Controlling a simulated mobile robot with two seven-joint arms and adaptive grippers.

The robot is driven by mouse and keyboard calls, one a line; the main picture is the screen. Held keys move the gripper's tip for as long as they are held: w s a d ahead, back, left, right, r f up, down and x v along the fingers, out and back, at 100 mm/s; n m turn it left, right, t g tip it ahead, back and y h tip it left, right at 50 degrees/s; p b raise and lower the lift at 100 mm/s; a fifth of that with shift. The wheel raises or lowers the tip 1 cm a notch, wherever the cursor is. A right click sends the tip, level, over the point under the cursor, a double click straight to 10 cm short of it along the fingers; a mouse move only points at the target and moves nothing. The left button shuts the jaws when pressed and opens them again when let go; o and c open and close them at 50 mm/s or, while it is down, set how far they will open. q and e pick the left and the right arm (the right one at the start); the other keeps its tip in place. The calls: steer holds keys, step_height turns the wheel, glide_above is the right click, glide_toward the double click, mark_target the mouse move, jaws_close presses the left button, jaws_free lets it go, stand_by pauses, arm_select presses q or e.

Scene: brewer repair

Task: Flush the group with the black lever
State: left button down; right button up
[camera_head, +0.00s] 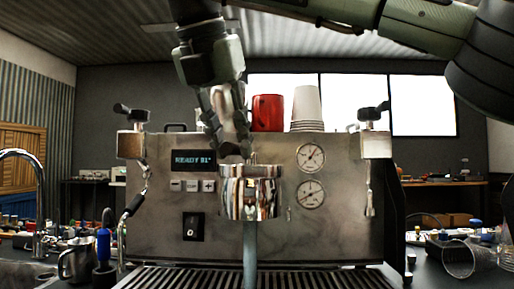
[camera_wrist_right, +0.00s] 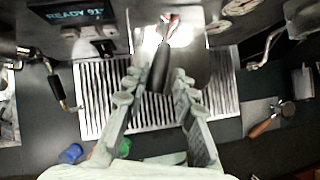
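The espresso machine (camera_head: 330,235) fills the middle of the head view, its display reading READY. Its shiny chrome group (camera_head: 250,192) is at the centre. A pale grey vertical column (camera_head: 250,255), which looks like running water, reaches from the group down to the drip tray grille (camera_head: 180,278). In the right wrist view the black lever (camera_wrist_right: 159,68) lies between the fingers of my right gripper (camera_wrist_right: 156,88), with gaps visible on both sides. My right gripper (camera_head: 236,150) is above the group in the head view and hides the lever there. My left gripper is not in view.
A red cup (camera_head: 267,113) and stacked white cups (camera_head: 306,108) stand on the machine. Steam wands hang at both sides. A metal pitcher (camera_head: 76,262) is at left and a clear glass (camera_head: 462,260) at right. A wooden-handled portafilter (camera_wrist_right: 265,125) lies on the right counter.

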steer(key=d+n, duration=0.1)
steer(key=d+n+y, duration=0.2)
steer(key=n, duration=0.1)
steer(key=shift+s+d, duration=0.25)
steer(key=shift+s, duration=0.05)
steer(key=shift+w+d+n+y, duration=0.2)
steer(key=shift+d+n+y, duration=1)
steer(key=shift+n, duration=0.6)
steer(key=o, duration=0.4)
step_height(320, 180, up, 7)
